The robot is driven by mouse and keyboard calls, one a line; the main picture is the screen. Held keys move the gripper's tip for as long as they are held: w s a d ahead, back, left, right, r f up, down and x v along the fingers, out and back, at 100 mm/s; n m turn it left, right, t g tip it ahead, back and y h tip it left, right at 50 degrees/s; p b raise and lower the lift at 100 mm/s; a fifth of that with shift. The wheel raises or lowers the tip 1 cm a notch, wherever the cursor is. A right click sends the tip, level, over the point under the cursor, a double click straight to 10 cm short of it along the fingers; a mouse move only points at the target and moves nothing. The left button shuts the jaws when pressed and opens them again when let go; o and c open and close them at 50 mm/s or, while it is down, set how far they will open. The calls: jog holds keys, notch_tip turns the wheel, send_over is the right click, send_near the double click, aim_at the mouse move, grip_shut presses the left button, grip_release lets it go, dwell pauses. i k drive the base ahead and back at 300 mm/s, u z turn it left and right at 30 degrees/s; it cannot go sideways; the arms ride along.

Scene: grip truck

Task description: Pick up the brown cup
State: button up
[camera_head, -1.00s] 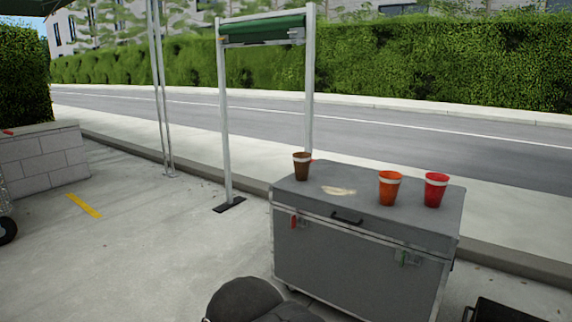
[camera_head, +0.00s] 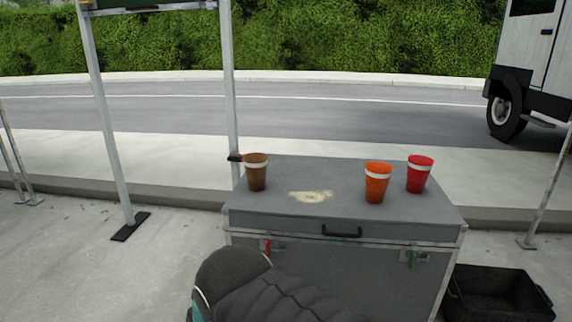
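The brown cup (camera_head: 256,174) stands upright near the left back corner of the grey case top (camera_head: 330,176). It has a pale band below its rim. An orange cup (camera_head: 377,184) and a red cup (camera_head: 419,175) stand upright toward the right side of the same top, apart from the brown cup. My gripper is not in view.
A beige patch (camera_head: 310,196) marks the case top. A dark rounded thing (camera_head: 270,290) fills the bottom foreground before the case. A black open crate (camera_head: 498,296) sits at right. White posts (camera_head: 108,140) stand at left. A truck (camera_head: 535,70) is on the road.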

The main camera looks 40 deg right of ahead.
aim_at(256, 163)
jog(key=z, duration=0.8)
jog(key=i, duration=0.85)
jog(key=z, duration=0.8)
